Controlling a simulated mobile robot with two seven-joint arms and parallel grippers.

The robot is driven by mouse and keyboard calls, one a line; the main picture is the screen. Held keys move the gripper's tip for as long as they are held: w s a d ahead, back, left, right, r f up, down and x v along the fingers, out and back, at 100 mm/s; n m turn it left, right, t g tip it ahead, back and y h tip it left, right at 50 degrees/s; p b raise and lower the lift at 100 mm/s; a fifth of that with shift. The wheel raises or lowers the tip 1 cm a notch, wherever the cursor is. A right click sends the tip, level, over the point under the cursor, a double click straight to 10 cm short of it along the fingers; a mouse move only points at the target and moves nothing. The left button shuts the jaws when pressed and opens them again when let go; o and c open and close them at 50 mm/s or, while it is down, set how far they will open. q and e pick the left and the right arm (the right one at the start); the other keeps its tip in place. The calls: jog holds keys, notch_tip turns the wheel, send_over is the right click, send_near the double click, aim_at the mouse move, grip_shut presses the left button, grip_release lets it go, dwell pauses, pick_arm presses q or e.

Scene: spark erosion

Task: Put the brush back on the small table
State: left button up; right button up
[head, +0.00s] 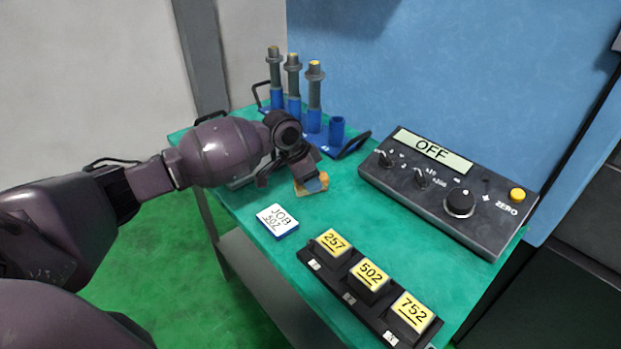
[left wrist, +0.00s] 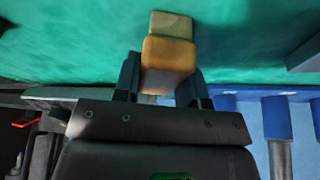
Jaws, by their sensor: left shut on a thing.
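The brush (head: 311,186) has an orange-brown wooden body and is partly hidden by my left gripper (head: 310,178) in the head view. In the left wrist view the brush (left wrist: 168,58) sits between the two dark fingers of the left gripper (left wrist: 163,72), which is shut on it. A paler end points away from the fingers. The small table (head: 340,212) has a green top, and the brush is over it, near its middle. I cannot tell whether the brush touches the top. My right gripper is not in view.
A blue rack (head: 313,120) with several upright holders stands at the back. A dark control box (head: 450,195) reading OFF is at the right.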

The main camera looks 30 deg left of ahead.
pick_arm(q)
jog(key=o, duration=0.9)
jog(key=shift+a+r, duration=0.1)
jog(key=shift+r, duration=0.4)
jog(key=p+v, duration=0.2)
jog(key=v, duration=0.8)
jog(key=shift+s+a+r, duration=0.1)
jog(key=shift+s+r, duration=0.15)
jog(key=shift+r, duration=0.3)
